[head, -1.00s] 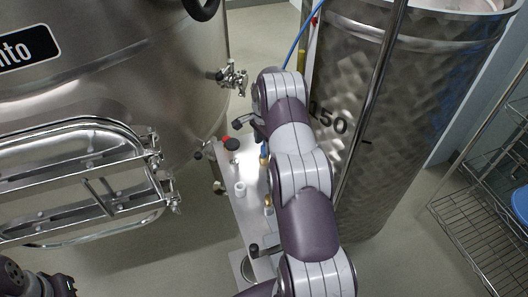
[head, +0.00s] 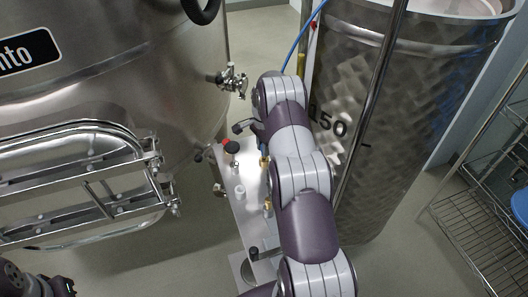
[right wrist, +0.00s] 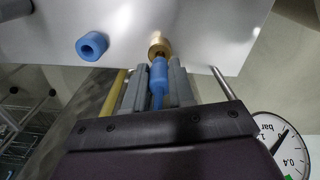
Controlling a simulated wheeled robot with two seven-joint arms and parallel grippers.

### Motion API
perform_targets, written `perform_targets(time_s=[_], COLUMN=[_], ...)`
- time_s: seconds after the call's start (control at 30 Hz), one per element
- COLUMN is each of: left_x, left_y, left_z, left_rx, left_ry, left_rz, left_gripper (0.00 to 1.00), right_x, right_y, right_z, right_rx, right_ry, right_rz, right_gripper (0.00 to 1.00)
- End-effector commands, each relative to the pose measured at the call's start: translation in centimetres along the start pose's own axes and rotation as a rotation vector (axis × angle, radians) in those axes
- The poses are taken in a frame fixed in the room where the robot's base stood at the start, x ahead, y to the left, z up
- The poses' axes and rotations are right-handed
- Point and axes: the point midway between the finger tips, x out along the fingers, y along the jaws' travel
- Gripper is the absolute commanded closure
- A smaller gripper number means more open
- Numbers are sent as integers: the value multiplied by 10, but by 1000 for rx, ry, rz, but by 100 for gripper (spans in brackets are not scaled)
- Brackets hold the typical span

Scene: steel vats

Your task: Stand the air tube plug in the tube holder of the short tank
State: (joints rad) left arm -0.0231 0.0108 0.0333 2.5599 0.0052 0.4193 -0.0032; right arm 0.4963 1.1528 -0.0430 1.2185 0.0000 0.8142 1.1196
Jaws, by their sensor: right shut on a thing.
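In the right wrist view my right gripper (right wrist: 160,76) is shut on the blue air tube plug (right wrist: 159,69), with a blue tube running back from it between the fingers. The plug's far end lines up with a brass fitting (right wrist: 159,45) by the pale panel; I cannot tell whether they are joined. A blue ring-shaped piece with a hole (right wrist: 91,45), possibly the tube holder, sits on the panel to the left, apart from the plug. In the head view my right arm hides the gripper. The short tank cannot be told for certain.
A large steel vat (head: 120,90) stands at the left and a steel tank marked 150 (head: 390,130) at the right. Between them is a narrow pale panel (head: 243,215) with knobs and fittings. A wire rack (head: 480,220) stands far right. A gauge (right wrist: 284,145) shows near the gripper.

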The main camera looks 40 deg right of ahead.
Motion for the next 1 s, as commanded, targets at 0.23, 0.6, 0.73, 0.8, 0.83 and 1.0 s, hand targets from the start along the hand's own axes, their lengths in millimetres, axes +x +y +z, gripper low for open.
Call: perform_targets(time_s=[0.23,0.6,0.73,0.8,0.83,1.0], left_x=[7,-17,-26,-31,-33,-40], left_y=[0,0,0,0,0,0], left_z=[1,-2,-3,-4,-4,-5], left_rx=[0,0,0,0,0,0], left_ry=[-1,0,0,0,0,0], left_rz=[0,0,0,0,0,0], left_gripper=[100,100,100,100,100,100], right_x=[-62,-98,-106,-111,-113,-119], right_y=[0,0,0,0,0,0], right_z=[0,0,0,0,0,0], right_rx=[0,0,0,0,0,0], right_ry=[1,0,1,1,1,0], right_rz=[-3,-1,-1,-1,-1,0], right_gripper=[100,100,100,100,100,100])
